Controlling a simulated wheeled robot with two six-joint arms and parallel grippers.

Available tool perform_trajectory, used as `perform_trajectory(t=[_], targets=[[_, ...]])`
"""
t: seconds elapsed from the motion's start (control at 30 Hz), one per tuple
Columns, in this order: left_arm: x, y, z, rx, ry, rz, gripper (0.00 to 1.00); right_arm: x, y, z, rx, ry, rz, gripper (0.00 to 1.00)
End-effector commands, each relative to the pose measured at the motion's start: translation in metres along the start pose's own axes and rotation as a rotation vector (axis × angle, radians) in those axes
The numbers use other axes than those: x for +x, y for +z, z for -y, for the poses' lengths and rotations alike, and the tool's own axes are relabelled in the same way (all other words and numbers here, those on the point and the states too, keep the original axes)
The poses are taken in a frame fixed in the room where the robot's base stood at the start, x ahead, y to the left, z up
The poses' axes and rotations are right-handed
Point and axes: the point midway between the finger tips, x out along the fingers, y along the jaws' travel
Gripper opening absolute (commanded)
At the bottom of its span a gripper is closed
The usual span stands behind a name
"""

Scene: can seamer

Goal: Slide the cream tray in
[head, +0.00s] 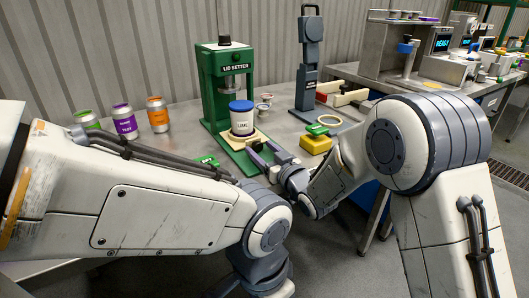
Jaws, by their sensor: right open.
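The cream tray (262,138) sits on the green base of the lid setter (224,85), partly out at its front.
Three cans, green (88,120), purple (124,120) and orange (158,114), stand left on the bench. A yellow block (316,145) lies right of the gripper. A dark grey press (308,65) and small cups (264,105) stand behind.

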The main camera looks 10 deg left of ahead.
Motion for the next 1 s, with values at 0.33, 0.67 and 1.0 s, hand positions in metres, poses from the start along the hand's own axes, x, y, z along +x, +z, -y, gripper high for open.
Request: perform_trajectory(t=[0.33, 0.67, 1.0], targets=[[-0.001, 0.000, 0.000, 0.000, 0.000, 0.000, 0.50, -0.051, 0.000, 0.000, 0.000, 0.001, 0.002, 0.68], [-0.002, 0.000, 0.000, 0.000, 0.000, 0.000, 0.50, -0.099, 0.000, -0.001, -0.001, 0.001, -0.001, 0.68], [-0.002, 0.000, 0.000, 0.000, 0.000, 0.000, 0.50, -0.104, 0.000, 0.000, 0.000, -0.001, 0.000, 0.68]])
